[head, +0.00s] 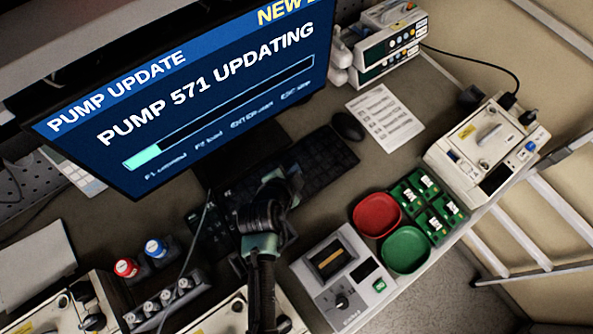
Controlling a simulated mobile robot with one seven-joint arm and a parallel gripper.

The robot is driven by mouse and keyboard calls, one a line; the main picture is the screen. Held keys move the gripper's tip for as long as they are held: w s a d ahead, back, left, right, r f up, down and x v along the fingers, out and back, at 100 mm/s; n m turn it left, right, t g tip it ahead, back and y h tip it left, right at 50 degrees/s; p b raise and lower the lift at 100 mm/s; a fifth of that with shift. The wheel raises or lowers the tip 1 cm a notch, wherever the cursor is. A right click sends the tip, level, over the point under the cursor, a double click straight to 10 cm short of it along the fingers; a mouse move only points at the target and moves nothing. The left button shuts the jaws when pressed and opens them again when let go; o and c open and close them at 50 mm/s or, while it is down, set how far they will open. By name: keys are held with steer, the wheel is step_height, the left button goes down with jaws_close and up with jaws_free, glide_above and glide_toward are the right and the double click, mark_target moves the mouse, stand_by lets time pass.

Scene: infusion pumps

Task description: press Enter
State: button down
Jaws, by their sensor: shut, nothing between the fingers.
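A black keyboard (320,165) lies on the desk below the monitor. My gripper (278,187) is shut and empty over the left-middle part of the keyboard and hides some of its keys. The Enter key cannot be made out at this size. I cannot tell whether the fingertips touch a key. The monitor (200,95) reads "PUMP UPDATE" and "PUMP 571 UPDATING". Its progress bar is filled for a short stretch at the left. A line of key hints below it names ENTER.
A mouse (347,126) and printed sheet (385,119) lie right of the keyboard. A grey slotted device (343,278), red dish (377,214), green dish (405,249) and green compartment tray (408,190) stand at front right. Pumps (488,150) stand farther right. Red and blue-capped bottles (156,250) stand left.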

steer(key=shift+r+p, duration=1.85)
steer(key=shift+r, duration=0.65)
